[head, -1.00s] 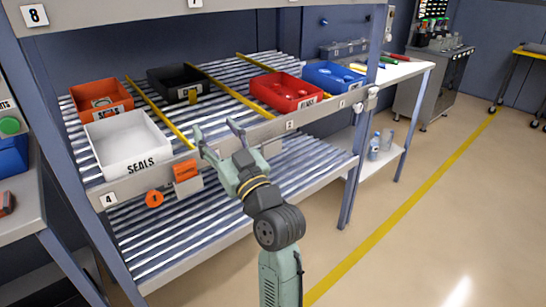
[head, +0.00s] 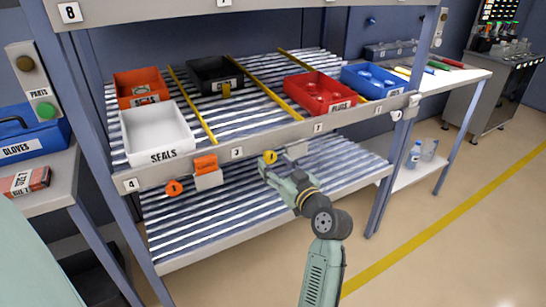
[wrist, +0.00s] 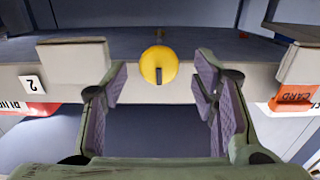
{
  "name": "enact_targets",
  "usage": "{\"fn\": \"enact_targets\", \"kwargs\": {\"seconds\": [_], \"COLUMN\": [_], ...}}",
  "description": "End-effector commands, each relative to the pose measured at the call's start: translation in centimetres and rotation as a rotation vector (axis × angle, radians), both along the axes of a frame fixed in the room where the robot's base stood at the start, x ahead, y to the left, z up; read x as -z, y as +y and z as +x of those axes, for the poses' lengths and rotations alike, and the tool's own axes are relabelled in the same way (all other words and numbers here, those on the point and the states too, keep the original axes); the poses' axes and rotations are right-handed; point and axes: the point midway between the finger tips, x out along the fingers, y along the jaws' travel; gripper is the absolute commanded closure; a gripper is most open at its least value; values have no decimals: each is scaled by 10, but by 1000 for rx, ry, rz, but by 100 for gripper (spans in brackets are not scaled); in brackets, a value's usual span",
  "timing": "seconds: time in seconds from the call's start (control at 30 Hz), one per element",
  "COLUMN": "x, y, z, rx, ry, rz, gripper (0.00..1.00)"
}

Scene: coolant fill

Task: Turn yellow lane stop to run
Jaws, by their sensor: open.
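The yellow lane stop is a round yellow knob (wrist: 159,62) with a dark upright pointer, on the pale front rail of the flow rack in the wrist view. In the head view the yellow knob (head: 270,157) shows at the rail, just beyond the end of my arm. My gripper (wrist: 161,84) is open. Its two fingers stand left and right of the knob with a gap on each side, and nothing is between them but the view of the knob. In the head view my gripper (head: 268,169) is at the rail, its fingers partly hidden.
An orange lane stop (head: 174,188) sits further left on the rail, near an orange card (head: 205,163). Bins stand on the rollers above: white SEALS (head: 160,131), orange (head: 141,87), black (head: 215,73), red (head: 318,92) and blue (head: 372,80). Floor at right is clear.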

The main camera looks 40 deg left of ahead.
Motion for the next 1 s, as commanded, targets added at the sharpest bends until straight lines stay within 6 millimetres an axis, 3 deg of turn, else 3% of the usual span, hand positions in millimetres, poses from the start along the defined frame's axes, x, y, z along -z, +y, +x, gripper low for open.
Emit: {"fn": "enact_targets", "kwargs": {"seconds": [0.2, 0.53, 1.0], "x": [-1, 0, 0], "y": [20, 22, 22], "z": [8, 10, 9], "rx": [1, 2, 1], "ry": [0, -1, -1], "rz": [0, 1, 0], "gripper": [46, 47, 78]}}
